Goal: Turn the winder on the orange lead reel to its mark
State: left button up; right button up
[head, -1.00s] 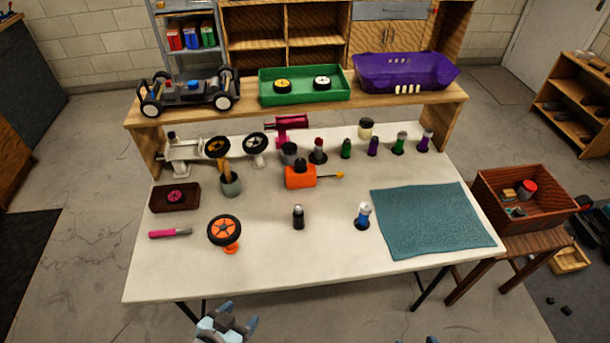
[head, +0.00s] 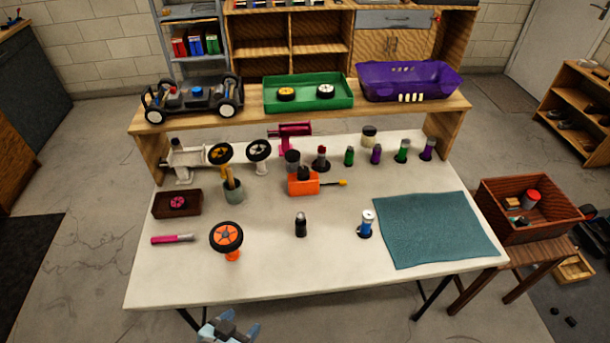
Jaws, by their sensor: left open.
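The orange lead reel (head: 303,184) is a small orange box with a dark top, standing upright near the middle of the white table. The mark is too small to make out. My left gripper (head: 229,326) is at the bottom edge of the view, in front of the table's near edge, open and well apart from the reel. My right gripper is not in view.
An orange wheel on a stand (head: 226,238), a black bottle (head: 301,225) and a blue bottle (head: 366,224) stand nearer than the reel. A pot (head: 233,192) is left of it. A teal mat (head: 437,230) lies at right. The table's front strip is clear.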

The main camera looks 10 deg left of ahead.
aim_at(302, 170)
jog(key=i+l+u, duration=0.15)
jog(key=i+u, duration=0.15)
jog(key=i, duration=0.2)
jog(key=i+l+u, duration=0.3)
jog(key=i, duration=0.2)
